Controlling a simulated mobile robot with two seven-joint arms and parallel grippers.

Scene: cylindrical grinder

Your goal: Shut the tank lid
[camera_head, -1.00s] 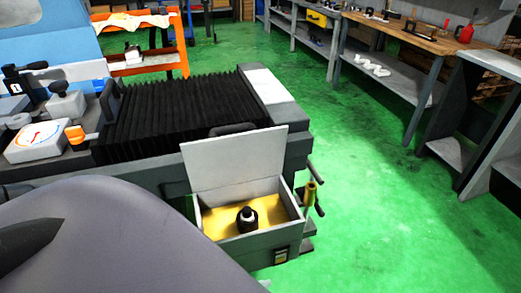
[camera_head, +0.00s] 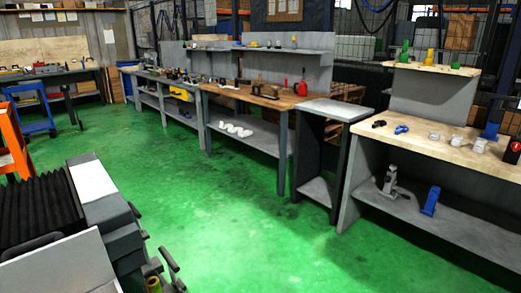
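The tank lid (camera_head: 62,268) is a pale grey panel at the bottom left of the head view. It stands raised and tilted, and its lower part is cut off by the frame edge. The tank below it is out of frame. Neither of my grippers is in view. The grinder's black bellows (camera_head: 32,212) and grey end block (camera_head: 105,205) are just behind the lid.
Workbenches (camera_head: 250,97) with tools line the back, and a wooden-topped bench (camera_head: 440,138) stands at right. The green floor (camera_head: 225,220) between is clear.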

